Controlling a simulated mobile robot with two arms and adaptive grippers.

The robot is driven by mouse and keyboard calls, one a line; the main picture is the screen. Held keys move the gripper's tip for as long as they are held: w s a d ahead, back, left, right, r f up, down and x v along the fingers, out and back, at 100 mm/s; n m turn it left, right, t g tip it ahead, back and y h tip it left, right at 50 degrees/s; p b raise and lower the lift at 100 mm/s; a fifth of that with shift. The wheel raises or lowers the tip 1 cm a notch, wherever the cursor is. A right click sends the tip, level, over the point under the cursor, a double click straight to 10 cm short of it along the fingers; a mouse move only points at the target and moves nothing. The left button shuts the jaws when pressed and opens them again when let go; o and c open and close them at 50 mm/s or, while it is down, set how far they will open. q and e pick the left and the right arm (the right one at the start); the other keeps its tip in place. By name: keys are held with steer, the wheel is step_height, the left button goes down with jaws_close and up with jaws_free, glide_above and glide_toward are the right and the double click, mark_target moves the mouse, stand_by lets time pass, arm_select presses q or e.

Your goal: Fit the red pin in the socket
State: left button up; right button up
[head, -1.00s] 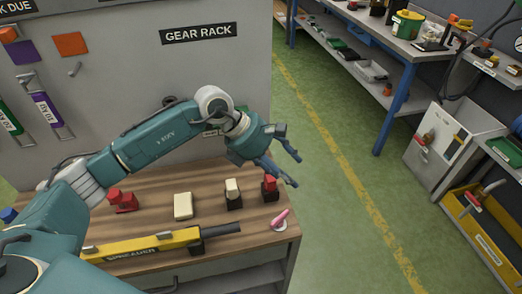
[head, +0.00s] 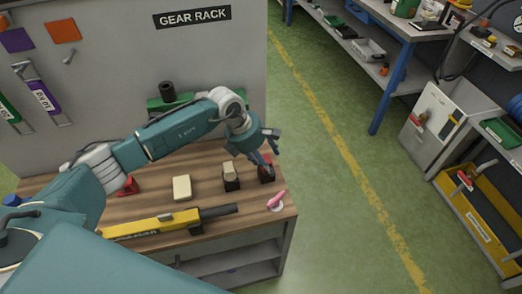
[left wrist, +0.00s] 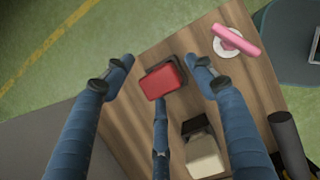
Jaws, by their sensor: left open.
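A red block (head: 267,170) sits in a black base near the right end of the wooden bench; I cannot tell if it is the red pin. In the left wrist view the red block (left wrist: 165,81) lies between the spread fingers. My left gripper (head: 271,150) is open just above it, and its fingers partly hide it in the head view. I see no contact. Another red piece (head: 128,186) stands at the left of the bench, partly behind my arm. I cannot tell which thing is the socket. My right gripper is not in view.
A cream block on a black base (head: 231,172) stands left of the red block. A cream block (head: 181,187) is further left. A pink piece (head: 279,197) rests on a white disc at the bench's right edge. A yellow spreader (head: 158,223) lies along the front.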

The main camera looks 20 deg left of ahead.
arm_select(q)
steer(key=shift+d+f, duration=0.15)
steer(key=shift+f, duration=0.25)
steer(key=c, duration=1)
steer(key=o, duration=0.5)
steer(key=shift+r, duration=0.1)
steer(key=c, duration=0.8)
steer(key=shift+o, duration=0.2)
